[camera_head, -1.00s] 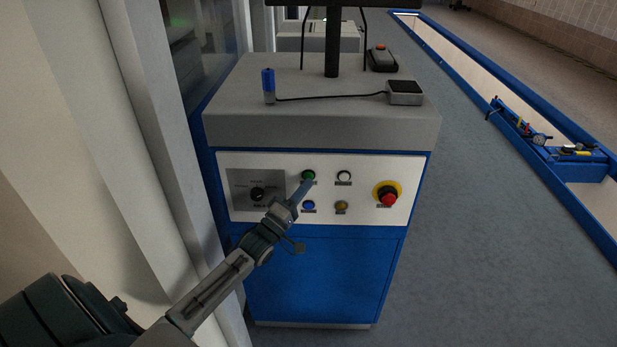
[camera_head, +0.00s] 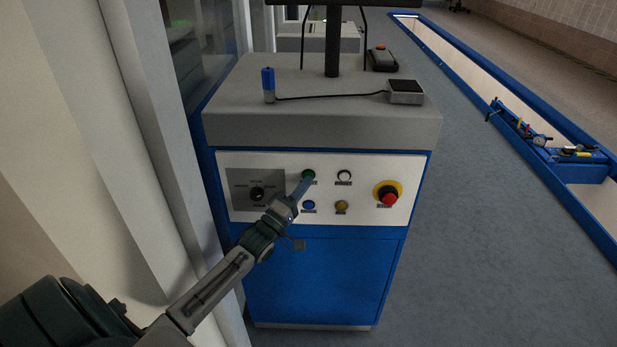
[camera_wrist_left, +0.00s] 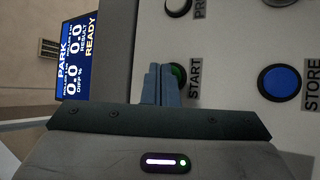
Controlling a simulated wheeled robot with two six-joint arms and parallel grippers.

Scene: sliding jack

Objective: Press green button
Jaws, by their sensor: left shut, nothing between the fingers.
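The green button (camera_head: 309,174) sits at the upper left of the button group on the white panel (camera_head: 366,212) of the blue cabinet. My left gripper (camera_head: 308,181) is shut and empty, with its fingertips at the lower edge of the green button. In the left wrist view the closed fingers (camera_wrist_left: 161,84) partly cover the green button (camera_wrist_left: 179,75), beside the label START. I cannot tell for certain whether the tips touch it. My right gripper is not in view.
Near it are a white button (camera_head: 344,175), a blue button (camera_head: 308,206), a yellow button (camera_head: 341,207), a rotary switch (camera_head: 257,193) and a red emergency stop (camera_head: 389,196). A pale column (camera_head: 150,130) stands left. Grey floor (camera_head: 480,240) is free on the right.

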